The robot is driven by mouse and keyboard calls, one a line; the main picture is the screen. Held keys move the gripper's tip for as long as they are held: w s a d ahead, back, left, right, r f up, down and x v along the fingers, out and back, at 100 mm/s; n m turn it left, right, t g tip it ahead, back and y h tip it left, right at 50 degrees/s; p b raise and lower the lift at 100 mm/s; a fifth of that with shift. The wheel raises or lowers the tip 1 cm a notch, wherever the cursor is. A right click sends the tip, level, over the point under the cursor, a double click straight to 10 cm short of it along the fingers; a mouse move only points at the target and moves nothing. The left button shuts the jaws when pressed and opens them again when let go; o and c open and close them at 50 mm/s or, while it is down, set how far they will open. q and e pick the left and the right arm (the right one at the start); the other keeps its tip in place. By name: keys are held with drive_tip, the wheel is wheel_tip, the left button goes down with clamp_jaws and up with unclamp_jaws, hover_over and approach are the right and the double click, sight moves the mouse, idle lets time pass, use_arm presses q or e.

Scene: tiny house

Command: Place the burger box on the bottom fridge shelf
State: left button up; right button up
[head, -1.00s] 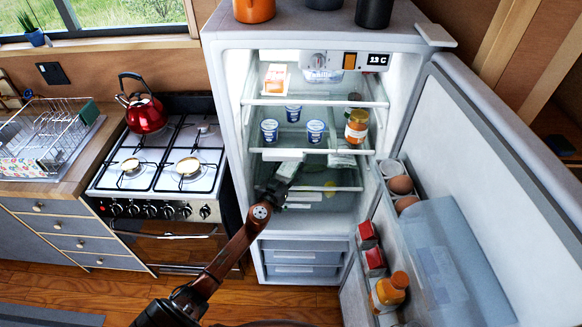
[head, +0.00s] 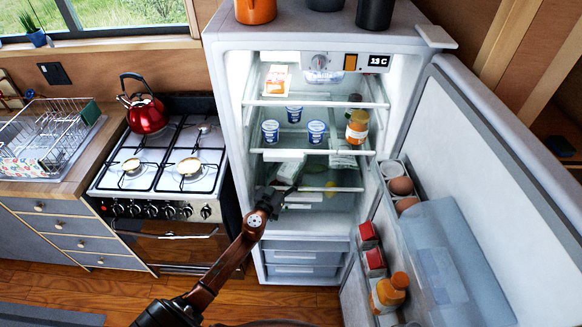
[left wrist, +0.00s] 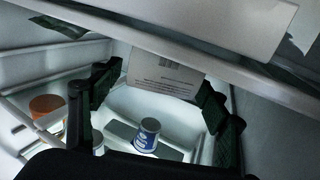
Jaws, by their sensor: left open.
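A pale box (head: 290,168), which may be the burger box, is tilted inside the fridge below the shelf of blue-and-white cups. My left gripper (head: 277,194) is in front of and just below it, at the fridge opening. In the left wrist view, a pale printed box with a barcode (left wrist: 166,76) shows between the spread fingers of my open left gripper (left wrist: 160,100). I cannot tell whether the fingers touch it. My gripper and arm hide part of the bottom shelf. My right gripper is not in view.
The open fridge door (head: 490,180) stands at the right, holding eggs and bottles. Several blue-and-white cups (head: 316,131) and an orange-labelled jar (head: 357,126) stand on the middle shelf. The stove (head: 160,165) stands left.

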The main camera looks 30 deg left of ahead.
use_arm(q)
drive_tip(key=s, duration=0.2)
drive_tip(key=s+d, duration=0.1)
drive_tip(key=s, duration=0.5)
drive_tip(key=shift+s+d, duration=0.15)
idle(0.8)
